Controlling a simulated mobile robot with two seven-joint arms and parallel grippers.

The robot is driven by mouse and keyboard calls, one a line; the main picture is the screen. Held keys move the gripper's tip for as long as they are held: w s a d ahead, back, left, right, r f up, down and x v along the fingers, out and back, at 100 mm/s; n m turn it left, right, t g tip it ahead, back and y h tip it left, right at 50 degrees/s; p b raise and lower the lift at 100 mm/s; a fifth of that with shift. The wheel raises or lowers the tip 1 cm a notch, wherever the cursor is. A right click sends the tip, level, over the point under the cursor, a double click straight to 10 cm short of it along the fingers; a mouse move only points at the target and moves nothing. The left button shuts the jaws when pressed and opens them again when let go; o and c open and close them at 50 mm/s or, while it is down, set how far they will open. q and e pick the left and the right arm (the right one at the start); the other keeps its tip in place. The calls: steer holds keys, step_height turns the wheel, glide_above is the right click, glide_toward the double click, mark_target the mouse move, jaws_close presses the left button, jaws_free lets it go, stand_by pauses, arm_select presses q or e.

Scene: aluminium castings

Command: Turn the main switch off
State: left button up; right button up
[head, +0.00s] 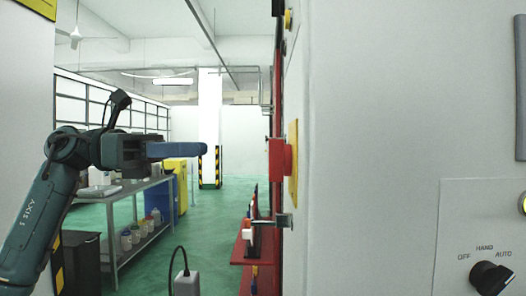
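A red rotary switch (280,160) on a yellow plate (293,162) is mounted on a pale cabinet face seen nearly edge-on, so its pointing direction is hidden. It looks like the main switch. My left gripper (190,150), with blue fingers, reaches in from the left and points right towards the red switch. Clear space shows between the fingertips and the switch. The fingers overlap in this side view, so I cannot tell their opening. My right gripper is not in view. A black selector knob (490,278) marked OFF, HAND and AUTO sits at the lower right.
The pale cabinet (380,120) fills the right side. A metal handle (284,220) sticks out below the switch. A red shelf (243,253) stands behind it. A workbench (130,190) with bottles and a yellow cabinet (177,180) stand further back at left. Green floor (215,215) lies open between.

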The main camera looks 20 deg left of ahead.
mark_target(279, 160)
arm_select(q)
steer(key=p+x, duration=0.1)
steer(key=x, duration=1)
steer(key=shift+d, duration=0.15)
steer(key=shift+c, duration=0.3)
jaws_close()
